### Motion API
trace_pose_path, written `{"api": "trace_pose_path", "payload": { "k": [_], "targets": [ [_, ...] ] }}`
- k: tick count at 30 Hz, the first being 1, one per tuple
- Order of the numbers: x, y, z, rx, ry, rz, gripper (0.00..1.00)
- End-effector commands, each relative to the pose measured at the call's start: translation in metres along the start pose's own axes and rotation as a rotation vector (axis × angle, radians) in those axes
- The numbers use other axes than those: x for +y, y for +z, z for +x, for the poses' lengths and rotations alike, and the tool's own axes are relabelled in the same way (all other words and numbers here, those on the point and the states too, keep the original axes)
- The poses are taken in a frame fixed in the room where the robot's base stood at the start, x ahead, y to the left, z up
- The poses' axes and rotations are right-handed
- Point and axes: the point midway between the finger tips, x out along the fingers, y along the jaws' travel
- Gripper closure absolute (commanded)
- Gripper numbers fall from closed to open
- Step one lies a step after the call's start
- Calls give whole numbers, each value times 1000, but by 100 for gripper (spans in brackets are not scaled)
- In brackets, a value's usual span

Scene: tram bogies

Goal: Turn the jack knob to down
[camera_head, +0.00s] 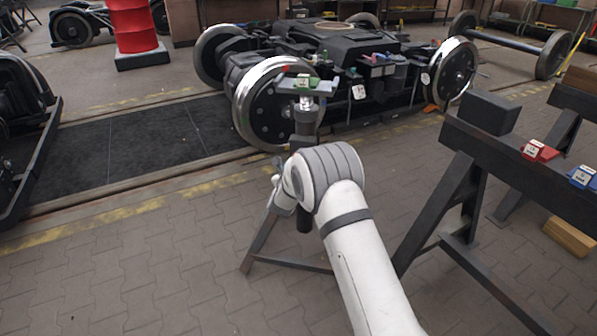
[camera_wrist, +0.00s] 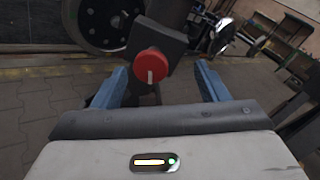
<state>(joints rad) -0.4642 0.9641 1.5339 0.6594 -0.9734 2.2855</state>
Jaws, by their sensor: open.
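The jack knob (camera_wrist: 151,66) is a round red knob on a dark grey block of the jack, in the wrist view. A short white mark on its face runs vertically, in the lower half. My gripper (camera_wrist: 161,70) is open, with its two blue fingers to the left and right of the knob; they do not appear to touch it. The jack (camera_head: 304,120) shows in the head view as a dark post on splayed legs, with a light metal top plate. My arm covers part of it there, and the knob is hidden.
A bogie (camera_head: 345,60) with large steel wheels stands behind the jack. A red barrel (camera_head: 133,25) stands at the back left. Paved floor at the front left is clear.

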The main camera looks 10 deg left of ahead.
Motion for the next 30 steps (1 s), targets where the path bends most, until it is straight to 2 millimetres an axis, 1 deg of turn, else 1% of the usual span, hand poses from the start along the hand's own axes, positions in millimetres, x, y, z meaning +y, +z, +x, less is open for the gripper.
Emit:
{"api": "trace_pose_path", "payload": {
  "k": [1,3,6,8,10,18,21,25,30],
  "targets": [
    [12,-15,1,-11,-19,39,32],
    [18,-22,1,-26,-41,86,32],
    [22,-26,3,-37,-57,119,32],
    [22,-26,7,-39,-61,125,32],
    [21,-25,16,-41,-63,127,32],
    [19,-25,56,-39,-60,124,32],
    [18,-24,67,-38,-60,123,32],
    [18,-23,75,-38,-58,123,32],
    [18,-22,78,-38,-57,122,32]
  ]
}}
